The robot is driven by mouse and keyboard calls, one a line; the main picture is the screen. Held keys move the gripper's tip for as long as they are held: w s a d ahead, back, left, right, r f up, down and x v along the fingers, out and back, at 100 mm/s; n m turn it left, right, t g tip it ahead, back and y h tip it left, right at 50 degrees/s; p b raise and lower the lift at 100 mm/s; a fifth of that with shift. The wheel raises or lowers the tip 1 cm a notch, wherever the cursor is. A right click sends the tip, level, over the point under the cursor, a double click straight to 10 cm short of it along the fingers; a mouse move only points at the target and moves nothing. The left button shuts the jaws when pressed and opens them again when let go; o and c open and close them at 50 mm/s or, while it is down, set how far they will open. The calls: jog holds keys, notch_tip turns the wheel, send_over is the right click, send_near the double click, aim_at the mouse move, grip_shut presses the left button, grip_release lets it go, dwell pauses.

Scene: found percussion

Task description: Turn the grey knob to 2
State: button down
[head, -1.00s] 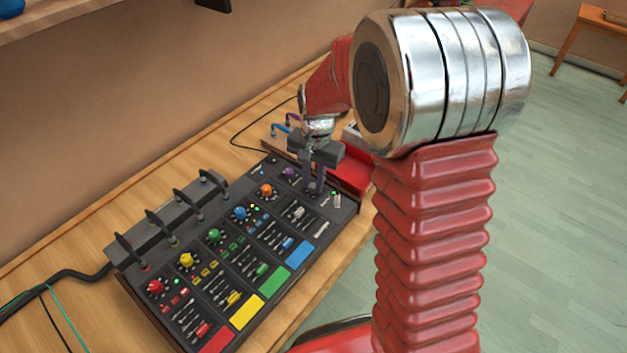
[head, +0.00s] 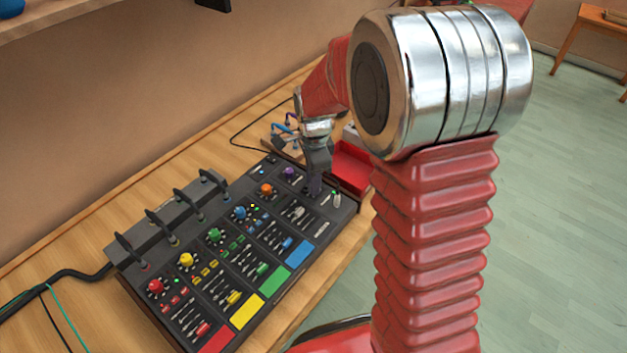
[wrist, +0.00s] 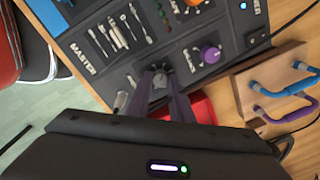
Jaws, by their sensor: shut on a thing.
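The grey knob (wrist: 160,79) is on the dark mixer panel (wrist: 115,75), seen between my fingers in the wrist view. My gripper (wrist: 161,83) is shut on it, one finger on each side. A pale mark shows on the knob, but its scale numbers are too small to read. In the head view my gripper (head: 315,188) reaches down to the right end of the mixer and hides the knob.
A purple knob (wrist: 210,54) sits close beside my fingers. A wooden block with blue and purple handles (wrist: 275,80) and a red open box (head: 351,168) stand near the mixer's right end. Cables in a rack (head: 170,216) run along its back edge.

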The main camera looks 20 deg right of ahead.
jog(key=shift+m, duration=0.3)
jog(key=c, duration=1.6)
grip_release()
jog(key=shift+r, duration=0.1)
jog(key=r, duration=1.3)
jog(key=shift+s+r, duration=0.3)
